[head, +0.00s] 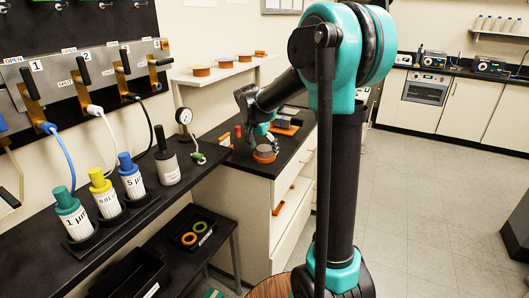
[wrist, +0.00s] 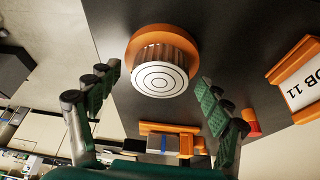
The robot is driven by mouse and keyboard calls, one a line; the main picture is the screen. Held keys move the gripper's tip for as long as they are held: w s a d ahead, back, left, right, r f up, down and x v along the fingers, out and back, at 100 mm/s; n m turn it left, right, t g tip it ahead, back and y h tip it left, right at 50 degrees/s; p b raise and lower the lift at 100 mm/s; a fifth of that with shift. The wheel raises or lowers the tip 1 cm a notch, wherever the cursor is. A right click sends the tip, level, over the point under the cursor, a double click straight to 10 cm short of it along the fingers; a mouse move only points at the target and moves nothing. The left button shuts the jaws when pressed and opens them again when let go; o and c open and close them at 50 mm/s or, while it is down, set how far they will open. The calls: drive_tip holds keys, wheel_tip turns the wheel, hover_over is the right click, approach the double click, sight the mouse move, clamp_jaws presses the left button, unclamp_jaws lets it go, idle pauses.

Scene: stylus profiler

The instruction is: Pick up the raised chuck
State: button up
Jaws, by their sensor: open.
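The raised chuck (wrist: 160,78) is a round metal cylinder with concentric rings on its pale face, set on a wider orange base (wrist: 136,40). In the wrist view it lies between the two green-padded fingers of my gripper (wrist: 160,80), with visible gaps on both sides. The fingers are spread and hold nothing. In the head view my gripper (head: 264,141) is at the dark counter, right above an orange-and-grey round piece (head: 265,154) that looks like the chuck. The gripper partly hides it there.
An orange-framed sign (wrist: 298,80) reading "DB 11" and a small red-orange piece (wrist: 252,128) lie right of the chuck. An orange fixture with grey blocks (wrist: 170,140) is nearby. In the head view, capped bottles (head: 107,196) and a pressure gauge (head: 184,117) stand left.

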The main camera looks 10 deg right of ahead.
sight(264, 148)
drive_tip(key=c, duration=1.4)
drive_tip(key=shift+r, duration=0.15)
wheel_tip(264, 148, up, 20)
drive_tip(key=shift+f, duration=0.1)
